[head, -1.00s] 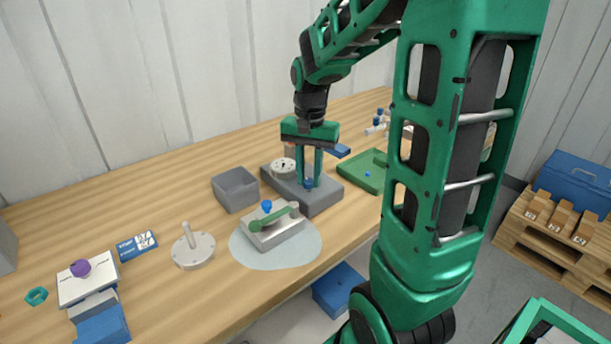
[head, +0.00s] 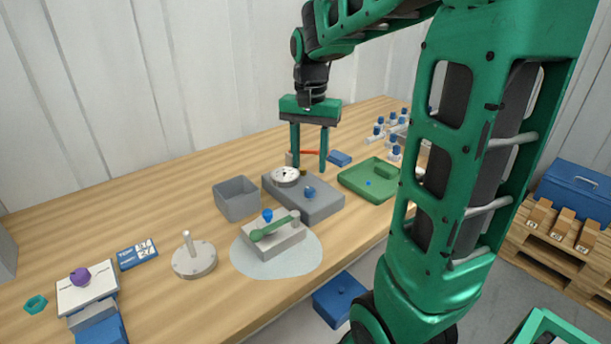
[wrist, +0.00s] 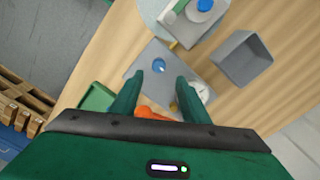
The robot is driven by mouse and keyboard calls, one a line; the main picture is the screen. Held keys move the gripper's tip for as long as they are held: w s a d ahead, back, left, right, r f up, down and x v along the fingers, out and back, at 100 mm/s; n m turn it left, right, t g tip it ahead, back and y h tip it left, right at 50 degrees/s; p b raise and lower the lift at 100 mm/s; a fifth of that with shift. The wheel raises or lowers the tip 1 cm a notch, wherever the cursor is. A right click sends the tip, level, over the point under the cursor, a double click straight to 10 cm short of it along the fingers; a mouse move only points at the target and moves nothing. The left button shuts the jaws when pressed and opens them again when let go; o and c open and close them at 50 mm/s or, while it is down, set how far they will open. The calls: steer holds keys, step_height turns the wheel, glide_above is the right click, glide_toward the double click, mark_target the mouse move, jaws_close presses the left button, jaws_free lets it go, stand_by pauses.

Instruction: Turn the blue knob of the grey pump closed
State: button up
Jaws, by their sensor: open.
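The grey pump (head: 322,207) is a flat grey block on the wooden bench, with a white round gauge (head: 285,176) at its back left. Its blue knob (head: 309,193) sits on the top face; the knob also shows in the wrist view (wrist: 159,66). My gripper (head: 309,168) is open and empty, pointing down above and behind the pump, with its fingers apart. In the wrist view the knob lies beyond the fingertips (wrist: 169,75), with nothing between them. An orange-red part (wrist: 155,114) shows near the fingers at the pump's back. I cannot tell the knob's angle.
A grey open bin (head: 237,199) stands left of the pump. A metal block with a green handle (head: 273,228) sits in front on a pale round mat. A green tray (head: 370,183) lies to the right. Several blue-capped bottles (head: 393,140) stand at the back right.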

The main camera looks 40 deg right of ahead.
step_height(320, 180, up, 3)
steer(key=shift+r, duration=0.15)
stand_by(0.5)
steer(key=s+f+n, duration=0.2)
steer(key=s+f, duration=0.2)
steer(key=s, duration=0.6)
steer(key=s+f+n, duration=0.2)
steer(key=s+f, duration=0.3)
steer(key=s, duration=0.6)
steer(key=shift+s+a+f+n, duration=0.25)
steer(key=shift+a+n, duration=0.05)
steer(key=shift+a, duration=0.1)
steer(key=shift+w+f, duration=0.25)
steer(key=shift+w, duration=0.35)
